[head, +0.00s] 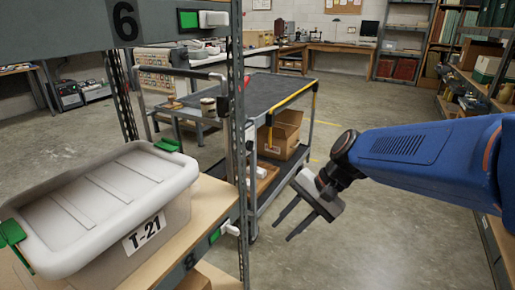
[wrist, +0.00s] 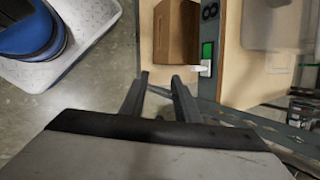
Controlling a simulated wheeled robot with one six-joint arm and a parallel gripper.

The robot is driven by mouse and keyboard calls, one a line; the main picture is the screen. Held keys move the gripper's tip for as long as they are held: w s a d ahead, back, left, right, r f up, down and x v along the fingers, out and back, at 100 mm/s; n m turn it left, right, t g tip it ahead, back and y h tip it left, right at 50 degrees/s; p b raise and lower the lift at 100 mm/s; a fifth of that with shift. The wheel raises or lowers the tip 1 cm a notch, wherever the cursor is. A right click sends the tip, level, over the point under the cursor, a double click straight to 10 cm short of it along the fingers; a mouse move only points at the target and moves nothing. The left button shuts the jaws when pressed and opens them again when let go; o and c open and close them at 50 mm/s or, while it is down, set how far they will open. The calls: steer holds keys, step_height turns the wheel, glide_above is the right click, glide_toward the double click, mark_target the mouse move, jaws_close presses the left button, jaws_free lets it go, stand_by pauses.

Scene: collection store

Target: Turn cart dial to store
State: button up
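The cart (head: 262,92) stands beyond the shelf post, with a dark top, grey frame and yellow-black corner posts. I cannot make out a dial on it; the shelf post hides part of its near end. My gripper (head: 283,232) is in front of the cart's right side, pointing down and left, with its two fingers apart and nothing between them. In the wrist view my gripper (wrist: 160,77) also shows two separated fingers, near the edge of a shelf. A green panel with a white lever (head: 226,231) is on the lower shelf edge; it also shows in the wrist view (wrist: 206,67).
A grey lidded bin marked T-21 (head: 110,205) stands on the near-left shelf. A second green panel with a white lever (head: 203,19) is on the upper shelf edge. A cardboard box (head: 282,135) sits on the cart's lower deck. Floor (head: 395,225) is clear at right.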

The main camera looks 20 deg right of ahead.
steer(key=w+r+m+t+y, duration=0.1)
steer(key=w+m+y, duration=0.3)
steer(key=w+m, duration=0.4)
steer(key=m+t+y, duration=0.2)
steer(key=m+t, duration=0.8)
steer(key=m, duration=0.5)
glide_toward(250, 146)
steer(key=x, duration=0.7)
steer(key=shift+w+d, duration=0.25)
steer(key=shift+d, duration=0.1)
jaws_close()
